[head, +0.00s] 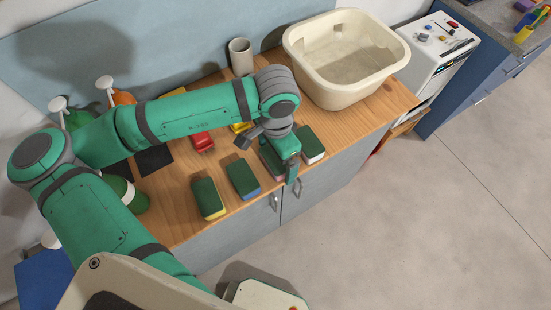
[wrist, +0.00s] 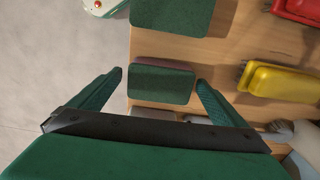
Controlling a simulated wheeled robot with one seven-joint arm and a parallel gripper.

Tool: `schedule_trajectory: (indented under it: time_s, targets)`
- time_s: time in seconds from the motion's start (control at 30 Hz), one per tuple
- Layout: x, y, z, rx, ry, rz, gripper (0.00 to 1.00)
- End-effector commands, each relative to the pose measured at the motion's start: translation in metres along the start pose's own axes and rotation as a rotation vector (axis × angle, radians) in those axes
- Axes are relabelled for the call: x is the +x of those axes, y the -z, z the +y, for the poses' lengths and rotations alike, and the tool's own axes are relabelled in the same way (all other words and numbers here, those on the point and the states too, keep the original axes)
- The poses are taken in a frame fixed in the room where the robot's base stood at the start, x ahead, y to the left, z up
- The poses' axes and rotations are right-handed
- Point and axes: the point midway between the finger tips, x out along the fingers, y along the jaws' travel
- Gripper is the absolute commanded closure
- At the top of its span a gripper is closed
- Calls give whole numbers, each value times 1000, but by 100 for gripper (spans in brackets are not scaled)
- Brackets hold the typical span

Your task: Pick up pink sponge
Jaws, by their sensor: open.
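The pink sponge (head: 268,158) has a dark green top and lies on the wooden worktop (head: 385,104), partly hidden by my gripper (head: 285,165) in the head view. In the wrist view the pink sponge (wrist: 162,84) shows its green top and a dull pink edge. My gripper (wrist: 160,80) is open, with one finger to each side of it and gaps between. No contact shows; how far above it the fingertips are, I cannot tell.
A blue-based sponge (head: 242,179) and a yellow-based sponge (head: 208,199) lie to the left. A white-based sponge (head: 312,146) is close on the right.

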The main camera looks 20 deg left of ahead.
Motion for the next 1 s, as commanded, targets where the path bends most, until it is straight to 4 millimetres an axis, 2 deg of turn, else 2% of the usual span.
schedule_trajectory:
  time_s: [0.1,0.33,0.5,0.53,0.63,0.67,1.0]
  targets:
    - [7,0,0,0,0,-1,4]
    - [8,0,0,0,1,0,4]
    - [8,-1,0,-2,0,0,45]
    - [8,-1,-1,-2,1,0,47]
    - [8,0,0,1,1,0,47]
    - [8,1,1,2,0,0,51]
    - [3,2,1,5,0,0,51]
